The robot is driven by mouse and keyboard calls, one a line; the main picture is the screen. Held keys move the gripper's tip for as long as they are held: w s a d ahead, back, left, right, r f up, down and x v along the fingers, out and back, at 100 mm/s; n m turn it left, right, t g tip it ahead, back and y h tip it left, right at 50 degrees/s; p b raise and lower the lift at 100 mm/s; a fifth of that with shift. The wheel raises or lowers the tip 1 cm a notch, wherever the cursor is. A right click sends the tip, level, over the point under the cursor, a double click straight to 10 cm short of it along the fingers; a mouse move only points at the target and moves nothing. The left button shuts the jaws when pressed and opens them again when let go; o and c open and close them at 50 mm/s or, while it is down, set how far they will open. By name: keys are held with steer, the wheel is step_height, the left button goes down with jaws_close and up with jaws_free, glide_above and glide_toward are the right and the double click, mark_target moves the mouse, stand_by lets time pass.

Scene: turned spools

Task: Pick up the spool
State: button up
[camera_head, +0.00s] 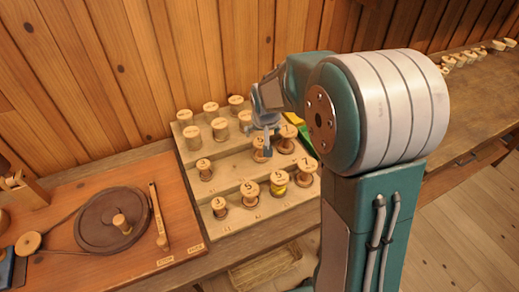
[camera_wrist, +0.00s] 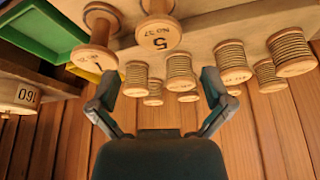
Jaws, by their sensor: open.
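Several wooden spools stand upright on a stepped wooden rack (camera_head: 232,168) in the head view. My gripper (camera_head: 267,143) is over the rack's middle-to-back rows, by a spool marked 5 (camera_head: 259,157) that a finger partly covers; another spool (camera_head: 286,138) stands to its right. In the wrist view my gripper (camera_wrist: 158,88) is open with its two fingers apart. Thread-wound spools (camera_wrist: 180,68) show between and beyond the fingers. A spool marked 5 (camera_wrist: 158,32) and another spool (camera_wrist: 98,42) show at the top. Nothing is held. Which spool is meant cannot be told.
A board (camera_head: 165,185) at left carries a dark turntable (camera_head: 100,232) with a small spool (camera_head: 122,223) on it. A green tray (camera_wrist: 55,28) lies beside the rack. A wooden plank wall (camera_head: 130,70) rises close behind. Small cups (camera_head: 460,60) stand far right.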

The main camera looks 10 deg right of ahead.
mark_target(260, 142)
steer(key=shift+w+d+f, duration=0.2)
steer(key=shift+w+f, duration=0.05)
steer(key=shift+f, duration=0.3)
steer(key=shift+w+d+f, duration=0.2)
steer(key=shift+f, duration=0.3)
steer(key=x, duration=0.2)
steer(key=a+x, duration=0.1)
steer(key=x, duration=0.2)
steer(key=shift+a, duration=0.1)
steer(key=shift+w+d+f, duration=0.15)
steer(key=shift+d+f, duration=0.05)
steer(key=shift+d, duration=0.2)
steer(key=shift+c, duration=1.3)
steer(key=c, duration=0.6)
steer(key=shift+c, duration=0.6)
